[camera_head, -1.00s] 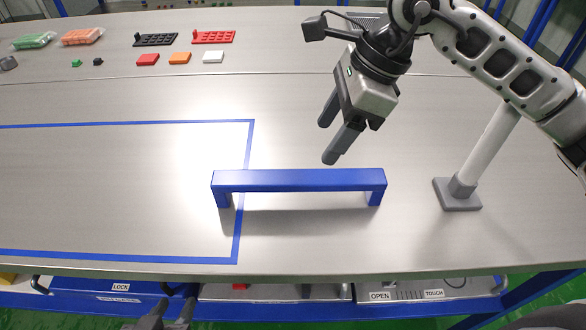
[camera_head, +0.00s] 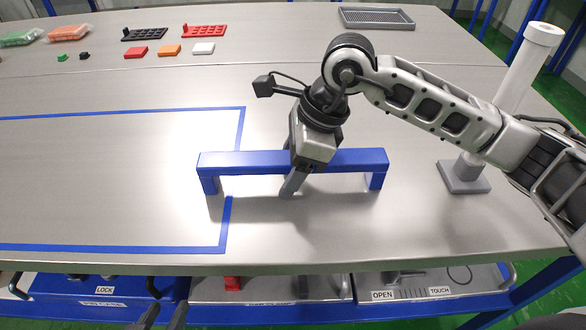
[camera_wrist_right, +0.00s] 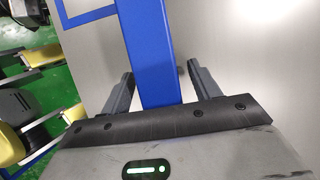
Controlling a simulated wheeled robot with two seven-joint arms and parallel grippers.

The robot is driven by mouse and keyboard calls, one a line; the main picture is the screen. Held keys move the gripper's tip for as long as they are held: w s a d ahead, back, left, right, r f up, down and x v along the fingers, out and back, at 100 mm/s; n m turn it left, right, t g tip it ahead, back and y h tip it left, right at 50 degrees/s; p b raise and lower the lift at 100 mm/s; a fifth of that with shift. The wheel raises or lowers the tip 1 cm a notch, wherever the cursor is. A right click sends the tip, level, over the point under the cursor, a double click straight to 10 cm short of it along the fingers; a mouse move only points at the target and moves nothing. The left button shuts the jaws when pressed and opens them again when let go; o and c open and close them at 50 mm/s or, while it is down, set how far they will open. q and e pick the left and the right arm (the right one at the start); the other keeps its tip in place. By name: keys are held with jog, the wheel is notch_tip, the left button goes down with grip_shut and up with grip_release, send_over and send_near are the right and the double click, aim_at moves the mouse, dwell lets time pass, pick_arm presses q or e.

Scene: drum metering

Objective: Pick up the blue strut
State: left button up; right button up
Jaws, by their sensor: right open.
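The blue strut (camera_head: 240,162) is a bar with a short leg at each end, standing on the metal table across the right edge of the blue tape outline. My right gripper (camera_head: 291,188) is over the middle of its bar, pointing down, and hides part of it. In the right wrist view the strut (camera_wrist_right: 148,50) runs between the two fingers of the right gripper (camera_wrist_right: 160,85), which are open with gaps beside the bar. My left gripper (camera_head: 168,312) shows only partly at the bottom edge, below the table front, with its fingers apart and nothing seen between them.
A white post on a grey base (camera_head: 465,177) stands right of the strut, near my right arm. A grey tray (camera_head: 377,18) lies at the back. Small coloured blocks and plates, including a red plate (camera_head: 204,31), lie back left. The taped area (camera_head: 110,180) is clear.

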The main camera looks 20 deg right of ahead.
jog(key=shift+f, duration=0.15)
jog(key=shift+c, duration=0.6)
grip_shut()
jog(key=shift+w, duration=0.1)
